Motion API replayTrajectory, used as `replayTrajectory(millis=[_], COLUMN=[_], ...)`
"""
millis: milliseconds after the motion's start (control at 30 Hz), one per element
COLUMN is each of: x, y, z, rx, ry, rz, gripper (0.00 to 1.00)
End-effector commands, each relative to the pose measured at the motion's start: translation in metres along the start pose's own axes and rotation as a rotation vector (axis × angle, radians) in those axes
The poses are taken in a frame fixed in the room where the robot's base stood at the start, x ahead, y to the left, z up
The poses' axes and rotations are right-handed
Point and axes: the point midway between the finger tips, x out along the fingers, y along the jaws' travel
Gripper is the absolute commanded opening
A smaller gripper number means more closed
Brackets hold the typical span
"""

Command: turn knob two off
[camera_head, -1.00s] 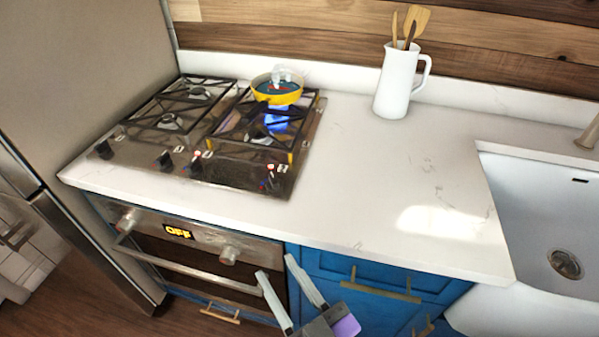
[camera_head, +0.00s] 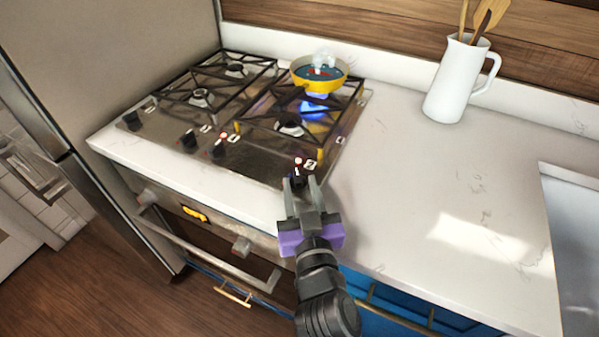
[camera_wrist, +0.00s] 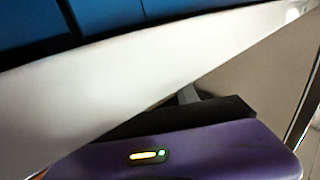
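The stove's control knobs sit in a row along its front edge. The rightmost knob (camera_head: 298,181) is dark, with a red mark above it and a small white label beside it that may read 2. Another knob (camera_head: 218,149) to its left also has a red mark. My gripper (camera_head: 301,183) is open at the rightmost knob, one finger on each side of it in the head view; I cannot tell whether they touch it. The wrist view shows the purple gripper body (camera_wrist: 190,155) and the counter; no knob shows there.
A yellow pan (camera_head: 319,78) sits on the back right burner with a blue flame (camera_head: 313,107) by it. A white pitcher (camera_head: 455,85) with wooden utensils stands right of the stove (camera_head: 255,160). The counter (camera_head: 420,190) between stove and sink is mostly clear.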

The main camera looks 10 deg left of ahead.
Motion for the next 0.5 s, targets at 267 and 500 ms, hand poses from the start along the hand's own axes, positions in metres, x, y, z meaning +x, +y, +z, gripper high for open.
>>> replayTrajectory(millis=[267,500], x=[0.031,0.034], y=[0.0,0.0], z=[-0.001,0.0], rx=[0.0,0.0], ry=[0.0,0.001], rz=[0.0,0.0], gripper=[0.36,0.36])
